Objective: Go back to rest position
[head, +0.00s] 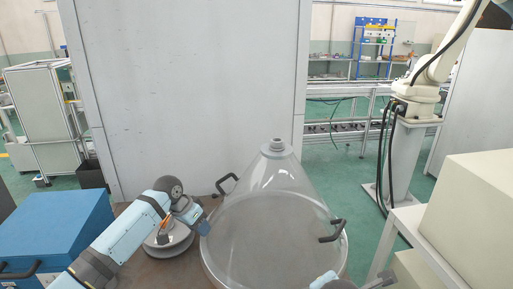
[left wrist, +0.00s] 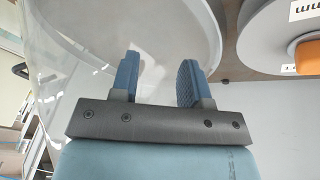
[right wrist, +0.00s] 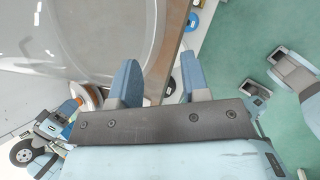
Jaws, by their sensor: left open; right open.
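My left gripper (head: 203,222) is open and empty beside the left side of a clear cone-shaped cover (head: 272,185). Its two blue fingers stand apart in the left wrist view (left wrist: 158,82), in front of the cover's pale rim. I cannot tell whether they touch it. My right gripper is open and empty in the right wrist view (right wrist: 157,80), near the cover and the table edge. In the head view only a piece of my right arm shows at the bottom edge, and the right fingers are hard to make out there.
The cover stands on a brown table (head: 140,262) and has black handles (head: 333,231). A round grey part (head: 168,242) sits under my left arm. A blue box (head: 55,232) is at left, pale boxes (head: 475,210) at right. A grey panel (head: 190,85) stands behind.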

